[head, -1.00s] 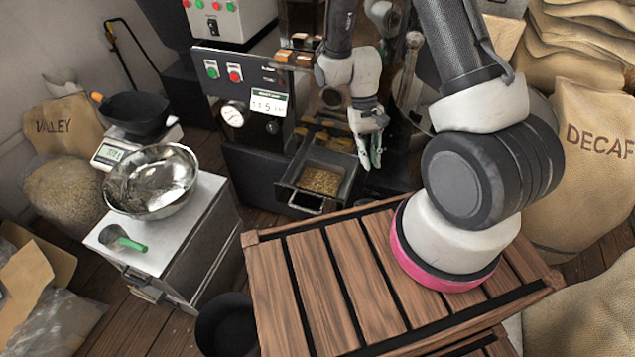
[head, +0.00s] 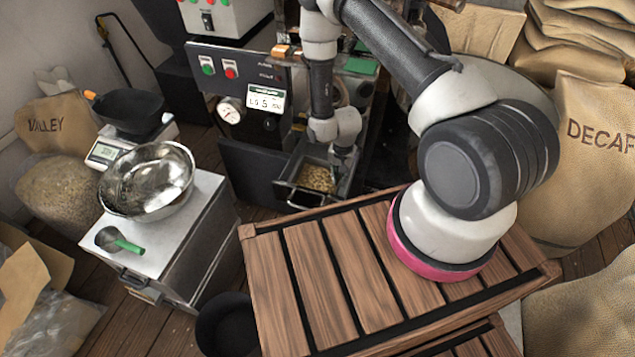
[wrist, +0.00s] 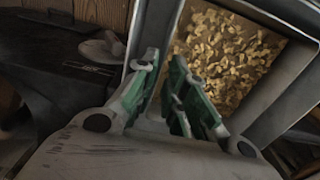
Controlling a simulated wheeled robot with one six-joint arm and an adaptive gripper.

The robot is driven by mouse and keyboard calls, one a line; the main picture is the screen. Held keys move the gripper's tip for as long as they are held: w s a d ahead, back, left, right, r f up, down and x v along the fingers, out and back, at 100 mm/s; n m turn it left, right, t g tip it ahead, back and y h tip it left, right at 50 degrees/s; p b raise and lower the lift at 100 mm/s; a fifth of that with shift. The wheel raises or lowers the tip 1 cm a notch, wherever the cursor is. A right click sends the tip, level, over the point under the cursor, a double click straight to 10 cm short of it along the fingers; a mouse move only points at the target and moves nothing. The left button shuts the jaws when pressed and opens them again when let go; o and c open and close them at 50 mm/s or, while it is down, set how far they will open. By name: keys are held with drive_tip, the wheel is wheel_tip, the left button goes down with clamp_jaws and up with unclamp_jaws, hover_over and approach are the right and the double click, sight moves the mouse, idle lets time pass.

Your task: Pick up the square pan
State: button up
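The square pan (head: 288,191) is a grey metal pan with a front handle, at the foot of the dark roasting machine in the head view. It holds pale tan flakes. In the wrist view, its grey wall (wrist: 165,25) runs down between my fingers. My gripper (head: 338,167) is at the pan's right side, its tips partly hidden in the head view. In the wrist view my gripper (wrist: 164,62) has its green-padded fingers apart, one outside the wall and one on the flakes' side. I cannot tell whether the pads touch the wall.
The roasting machine (head: 232,75) stands behind the pan. A wooden slatted crate top (head: 320,290) is in front. At left, a cabinet (head: 190,240) bears a steel bowl (head: 148,180) and a green-handled scoop (head: 122,241). A black bucket (head: 226,325) stands on the floor.

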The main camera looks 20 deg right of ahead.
wheel_tip(320, 180, down, 3)
drive_tip(key=shift+s+f, duration=0.1)
clamp_jaws()
idle(0.3)
